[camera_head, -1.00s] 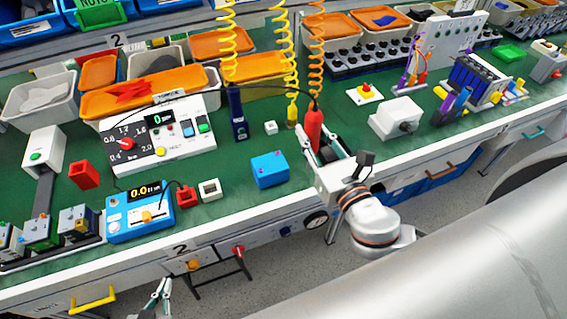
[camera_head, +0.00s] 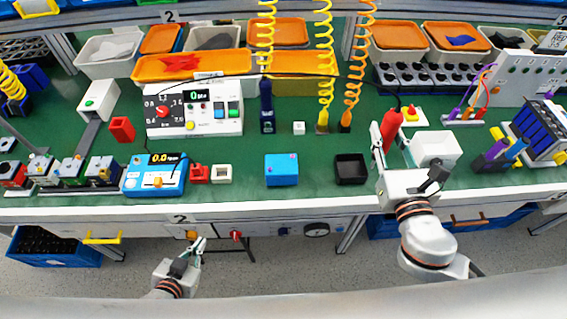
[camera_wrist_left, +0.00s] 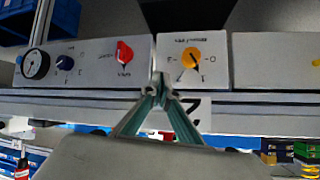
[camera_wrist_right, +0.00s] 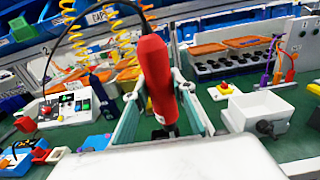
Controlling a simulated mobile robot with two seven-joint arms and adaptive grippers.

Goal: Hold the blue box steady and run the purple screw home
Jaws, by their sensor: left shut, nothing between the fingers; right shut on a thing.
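The blue box (camera_head: 281,170) sits on the green bench top near its front edge. A small purple spot, likely the purple screw (camera_head: 292,156), shows at its top; how deep it sits is too small to tell. My right gripper (camera_head: 391,133) is shut around a red screwdriver (camera_head: 389,127), to the right of the box; the right wrist view shows the red tool (camera_wrist_right: 158,80) upright between the fingers. My left gripper (camera_head: 199,243) is shut and empty, in front of and below the bench edge, left of the box.
A black tray (camera_head: 350,170) lies between the box and the right gripper. A white box (camera_head: 436,148) is just beyond that gripper. Front-panel knobs (camera_wrist_left: 190,58) face the left gripper.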

